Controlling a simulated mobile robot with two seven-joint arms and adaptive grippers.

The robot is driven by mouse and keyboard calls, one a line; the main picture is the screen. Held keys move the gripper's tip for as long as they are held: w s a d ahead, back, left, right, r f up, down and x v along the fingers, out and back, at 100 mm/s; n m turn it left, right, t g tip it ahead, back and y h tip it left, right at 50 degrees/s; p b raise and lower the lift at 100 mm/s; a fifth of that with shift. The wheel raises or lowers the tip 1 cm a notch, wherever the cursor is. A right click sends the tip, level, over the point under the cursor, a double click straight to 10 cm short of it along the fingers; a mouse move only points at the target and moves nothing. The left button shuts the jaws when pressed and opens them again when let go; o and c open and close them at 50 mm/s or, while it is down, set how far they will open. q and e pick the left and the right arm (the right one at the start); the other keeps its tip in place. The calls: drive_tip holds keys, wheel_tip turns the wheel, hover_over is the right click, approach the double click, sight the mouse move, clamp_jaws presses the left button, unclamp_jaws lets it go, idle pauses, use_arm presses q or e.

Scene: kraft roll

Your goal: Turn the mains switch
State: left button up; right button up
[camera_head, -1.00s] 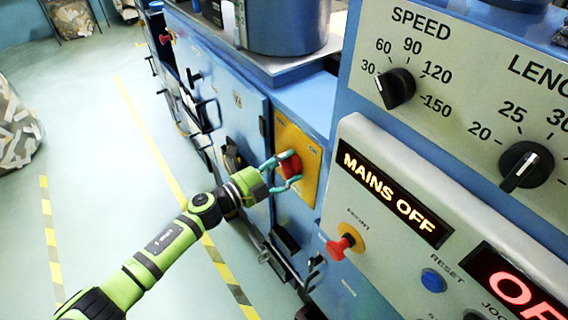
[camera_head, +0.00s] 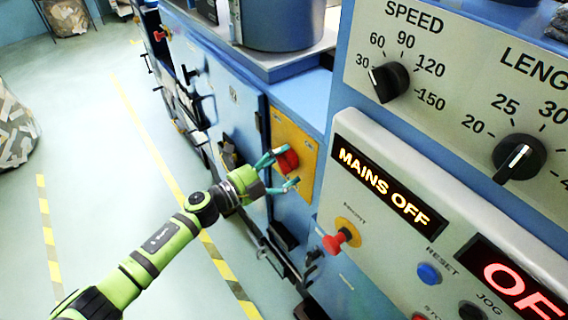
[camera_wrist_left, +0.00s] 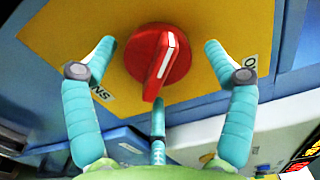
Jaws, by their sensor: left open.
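The mains switch is a red rotary knob (camera_head: 287,160) on a yellow plate (camera_head: 307,179) on the blue machine's side. In the left wrist view the red knob (camera_wrist_left: 158,56) shows a raised handle with a white line, tilted slightly off upright. My left gripper (camera_head: 279,172) is open in front of the knob. In the wrist view its teal fingers (camera_wrist_left: 157,62) stand on both sides of the knob, apart from it, with a third finger below. Plate lettering is partly hidden by a finger. A display (camera_head: 392,191) reads MAINS OFF. My right gripper is not in view.
A grey panel right of the switch carries a red emergency button (camera_head: 340,240), a blue reset button (camera_head: 429,273) and black SPEED (camera_head: 390,82) and length dials (camera_head: 519,158). Open floor with yellow-striped lines lies left of the machine.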

use_arm(q)
drive_tip(key=v, duration=1.1)
drive_tip(key=shift+s, duration=0.3)
drive_tip(key=shift+a, duration=0.15)
drive_tip(key=w+a+f+n+t+y+b, duration=0.1)
drive_tip(key=a+f+n+y, duration=0.25)
drive_tip(key=f, duration=0.35)
drive_tip(key=w+a+f+n+t+y, duration=0.1)
drive_tip(key=a+f+n+t+y, duration=0.15)
drive_tip(key=f+n, duration=0.35)
drive_tip(key=s+a+f+n+g+y, duration=0.1)
drive_tip(key=s+a+f+n+y, duration=0.25)
drive_tip(key=f, duration=0.55)
drive_tip(key=s+a+f+n+g+y, duration=0.2)
drive_tip(key=s+a+f+n, duration=0.15)
drive_tip(key=f, duration=0.55)
drive_tip(key=s+a+f+n+g+y+b, duration=0.25)
drive_tip(key=s+f+n+g, duration=0.2)
drive_tip(key=s+f, duration=0.85)
drive_tip(key=s+d+f+n+g, duration=0.1)
drive_tip(key=s+f, duration=0.3)
drive_tip(key=s, duration=0.8)
drive_tip(key=s+d+f+n+g, duration=0.1)
drive_tip(key=s+f+n+g, duration=0.2)
drive_tip(key=s, duration=0.9)
drive_tip(key=shift+s+f+n+g+y, duration=0.2)
drive_tip(key=shift+f+n+g+y, duration=0.15)
drive_tip(key=shift+n+g, duration=0.35)
